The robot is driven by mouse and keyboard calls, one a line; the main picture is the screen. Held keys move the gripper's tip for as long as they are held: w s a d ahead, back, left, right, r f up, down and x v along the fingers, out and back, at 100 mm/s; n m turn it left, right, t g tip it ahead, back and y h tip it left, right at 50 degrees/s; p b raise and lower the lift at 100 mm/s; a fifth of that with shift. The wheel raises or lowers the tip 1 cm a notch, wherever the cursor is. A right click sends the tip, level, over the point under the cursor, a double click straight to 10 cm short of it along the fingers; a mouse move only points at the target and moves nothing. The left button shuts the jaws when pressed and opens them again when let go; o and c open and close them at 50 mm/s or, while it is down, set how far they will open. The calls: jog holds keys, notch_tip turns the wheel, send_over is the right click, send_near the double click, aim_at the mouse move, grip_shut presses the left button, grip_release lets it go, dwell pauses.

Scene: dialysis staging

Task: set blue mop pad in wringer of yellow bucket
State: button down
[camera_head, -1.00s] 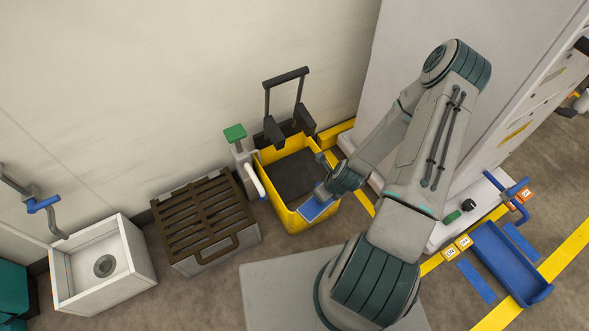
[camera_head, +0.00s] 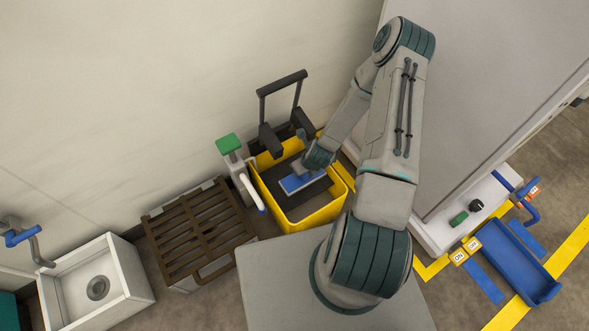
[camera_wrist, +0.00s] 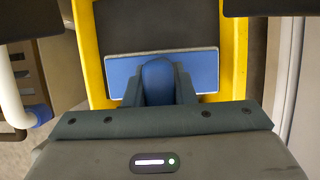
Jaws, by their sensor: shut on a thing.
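The yellow bucket (camera_head: 338,207) stands on the floor by the wall, with a dark wringer surface (camera_head: 318,199) inside and a black frame handle at its back. The blue mop pad (camera_head: 298,183) is a flat slab, held over the dark surface within the bucket's rim. My gripper (camera_head: 312,166) is shut on the pad. In the wrist view the fingers (camera_wrist: 158,88) close on the pad's blue grip, and the pad (camera_wrist: 205,68) lies across between the yellow side walls. I cannot tell whether the pad touches the dark surface beneath.
A green-topped post (camera_head: 230,144) with a white lever stands left of the bucket. A brown slatted crate (camera_head: 200,235) and a white basin (camera_head: 95,270) are further left. A large grey cabinet (camera_head: 480,100) is close on the right. A blue tray (camera_head: 510,262) lies at lower right.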

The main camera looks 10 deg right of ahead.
jog(key=x, duration=0.2)
jog(key=b+x, duration=0.1)
jog(key=x, duration=0.2)
jog(key=w+a+b+x, duration=0.1)
jog(key=x, duration=0.2)
jog(key=shift+d+r, duration=0.1)
jog(key=shift+r, duration=0.2)
jog(key=c, duration=1.2)
grip_release()
